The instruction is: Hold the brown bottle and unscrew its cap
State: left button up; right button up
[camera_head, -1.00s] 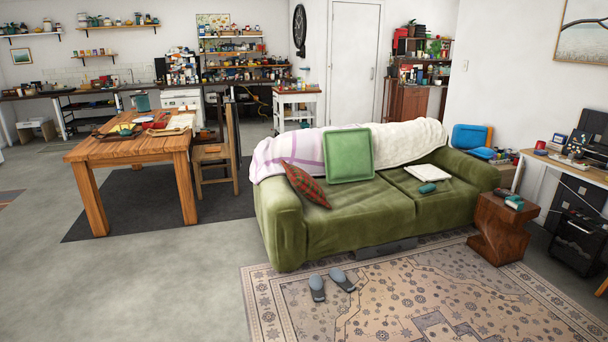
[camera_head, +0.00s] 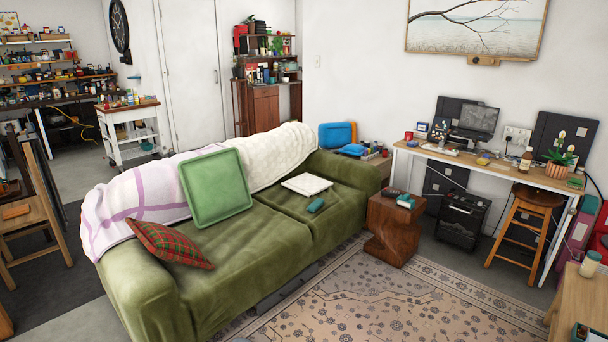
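A small brown bottle (camera_head: 526,160) with a pale label stands upright on the desk (camera_head: 480,165) against the right wall. It is far off and small, so its cap is hard to make out. Neither of my grippers is in view.
A green sofa (camera_head: 160,285) fills the middle left. A dark wooden side table (camera_head: 393,232) stands beside its right end. A wooden stool (camera_head: 523,228) and a black amplifier (camera_head: 462,220) are by the desk. A potted plant (camera_head: 558,168) stands right of the bottle. The patterned rug (camera_head: 390,295) is clear.

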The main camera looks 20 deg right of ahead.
aim_at(526, 158)
jog(key=i+l+z, duration=0.3)
jog(key=i+z, duration=0.7)
jog(key=i, duration=0.15)
jog(key=i+j+z, duration=0.15)
jog(key=i+z, duration=0.35)
jog(key=i+l+z, duration=0.1)
jog(key=i+z, duration=0.15)
jog(key=i, duration=0.95)
jog(key=i+j+z, duration=0.25)
jog(key=i, duration=0.95)
jog(key=l, duration=0.1)
